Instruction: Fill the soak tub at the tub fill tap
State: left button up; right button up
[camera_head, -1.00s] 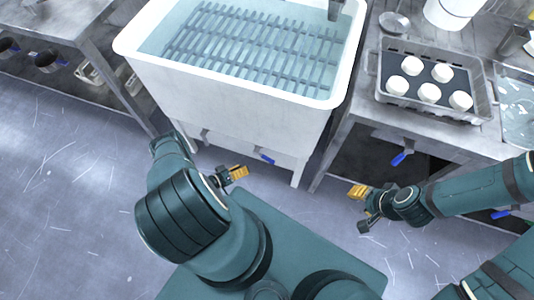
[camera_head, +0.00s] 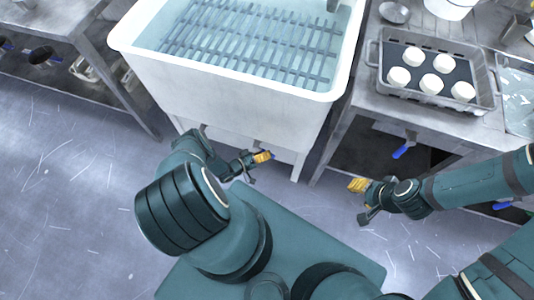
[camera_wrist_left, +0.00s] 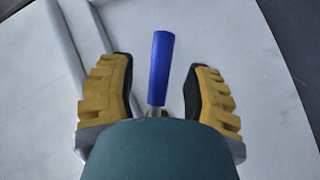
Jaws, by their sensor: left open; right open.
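The white soak tub (camera_head: 225,98) has clear water over a grey slatted rack (camera_head: 250,42). A dark spout (camera_head: 332,5) shows at its far right, cut off by the picture edge. My left gripper (camera_head: 263,157) is in front of the tub's lower front, largely covering a blue lever there. In the left wrist view the blue lever (camera_wrist_left: 160,68) stands between the open yellow-padded fingers, with gaps on both sides. Whether this lever is the fill tap I cannot tell. My right gripper (camera_head: 358,190) is open and empty, right of the tub's legs.
A metal table (camera_head: 75,22) stands at the left. The floor at the left is clear.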

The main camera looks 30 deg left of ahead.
pick_arm(q)
jog(key=shift+x, duration=0.8)
grip_shut()
jog(key=shift+s, duration=0.1)
